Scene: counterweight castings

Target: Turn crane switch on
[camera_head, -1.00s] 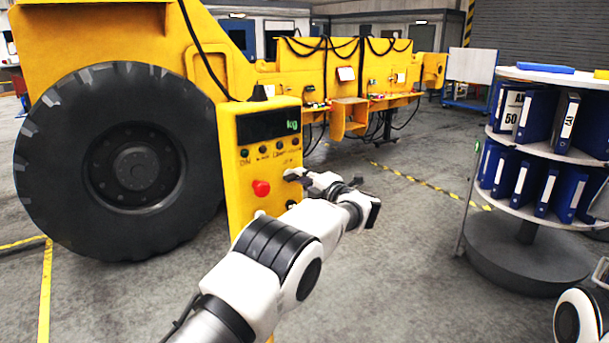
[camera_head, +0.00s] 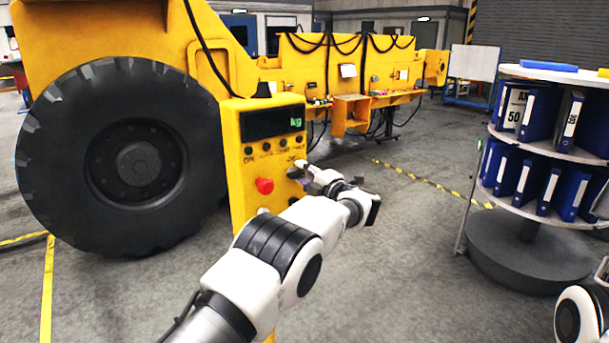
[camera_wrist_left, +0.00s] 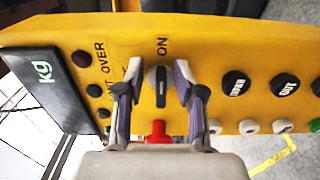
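A yellow control box (camera_head: 240,200) stands upright left of centre in the head view, with a dark kg display (camera_head: 270,123) and a red button (camera_head: 264,186). In the left wrist view a black rotary switch (camera_wrist_left: 158,88) sits on the yellow panel beside the word ON, its handle pointing along the picture's vertical. My left gripper (camera_wrist_left: 158,76) is open, one finger on each side of the switch, with small gaps visible. In the head view my left gripper (camera_head: 304,170) is at the box's right edge and partly covers the switch area. My right gripper is out of view.
The wrist view shows the red button (camera_wrist_left: 158,132) close below the switch and black buttons (camera_wrist_left: 236,84) to the right. A large tyre (camera_head: 110,160) is left of the box. A round shelf with blue binders (camera_head: 545,190) stands at right. Floor between is clear.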

